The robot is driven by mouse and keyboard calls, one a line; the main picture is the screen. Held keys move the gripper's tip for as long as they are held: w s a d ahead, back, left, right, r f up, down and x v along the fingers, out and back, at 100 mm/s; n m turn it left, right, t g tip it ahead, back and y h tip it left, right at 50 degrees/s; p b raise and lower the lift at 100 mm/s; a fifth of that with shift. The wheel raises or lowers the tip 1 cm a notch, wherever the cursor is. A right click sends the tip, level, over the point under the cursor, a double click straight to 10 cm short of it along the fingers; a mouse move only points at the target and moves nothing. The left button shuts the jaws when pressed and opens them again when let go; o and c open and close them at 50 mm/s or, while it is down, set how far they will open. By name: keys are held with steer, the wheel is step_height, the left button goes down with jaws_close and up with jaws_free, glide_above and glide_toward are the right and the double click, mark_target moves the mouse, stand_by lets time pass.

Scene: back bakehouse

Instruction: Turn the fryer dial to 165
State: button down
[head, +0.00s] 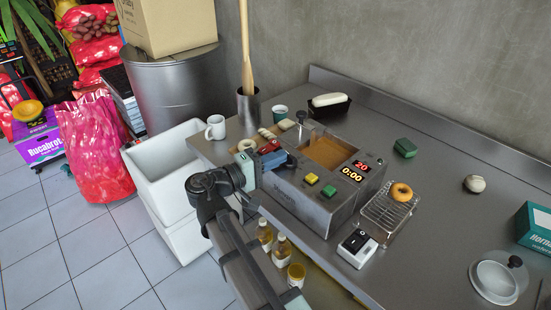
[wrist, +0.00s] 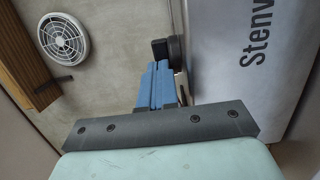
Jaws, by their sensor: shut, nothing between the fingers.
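The grey fryer (head: 318,205) stands on the steel counter. Its display (head: 355,171) reads a red 20 above a yellow 0:00. My gripper (head: 287,160) is at the fryer's left side in the head view, with its blue fingers shut and empty. The dial's face and setting are not visible.
Yellow (head: 311,178) and green (head: 329,191) buttons sit on the fryer. A wire rack (head: 385,222) with a doughnut (head: 401,192) and a small device (head: 357,248) stand to its right. A mug (head: 215,127) and a metal pot (head: 248,108) stand behind my gripper.

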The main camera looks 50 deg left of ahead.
steer(key=shift+w+a+r, duration=0.1)
steer(key=shift+w+a, duration=0.1)
steer(key=shift+w, duration=0.25)
steer(key=shift+w+a+r, duration=0.15)
steer(key=shift+w+a, duration=0.05)
steer(key=shift+a, duration=0.2)
stand_by(1.0)
steer(key=shift+w+f, duration=0.2)
steer(key=shift+w, duration=0.15)
steer(key=shift+s+d, duration=0.15)
steer(key=shift+s, duration=0.1)
